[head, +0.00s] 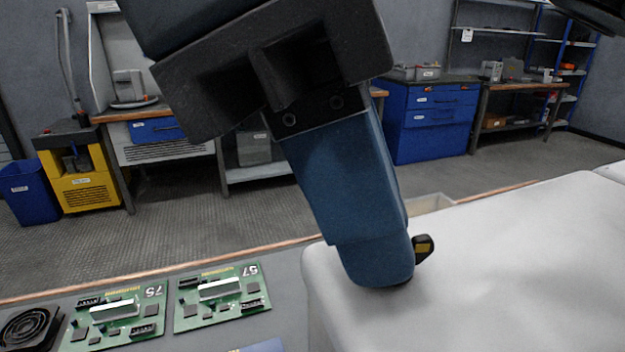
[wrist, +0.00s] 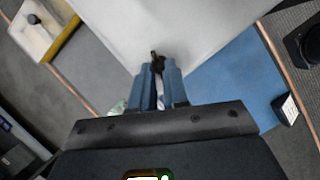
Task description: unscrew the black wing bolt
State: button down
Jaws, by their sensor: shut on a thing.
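The black wing bolt (head: 423,247) sits at the near left corner of a large white box-like housing (head: 520,245). In the head view one wing, with a yellow mark, sticks out to the right of my gripper (head: 385,280). The rest of the bolt is hidden behind the blue finger. In the wrist view the dark bolt (wrist: 158,62) shows between the tips of the two blue fingers of my gripper (wrist: 160,70), which is shut on it. The white housing (wrist: 165,25) lies beyond the fingertips. I cannot tell how far the bolt is threaded in.
Two green circuit boards (head: 118,315) (head: 222,295) and a black fan (head: 30,328) lie on the grey bench at the left. A pale tray (head: 430,204) stands behind the housing. Blue cabinets (head: 432,120) and a yellow cart (head: 78,180) are far back across open floor.

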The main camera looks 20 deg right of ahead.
jog(key=m+p, duration=0.1)
jog(key=p, duration=0.2)
jog(key=shift+d+r, duration=0.1)
jog(key=shift+r, duration=0.25)
jog(key=shift+f+m+g+p, duration=0.15)
jog(key=shift+m+g+p, duration=0.15)
jog(key=shift+p, duration=0.35)
jog(key=shift+f, duration=0.15)
jog(key=c, duration=1.1)
grip_release()
jog(key=shift+c, duration=0.2)
jog(key=p+v, duration=0.1)
jog(key=v, duration=0.6)
jog(key=shift+w+r, duration=0.15)
jog(key=shift+r, duration=0.2)
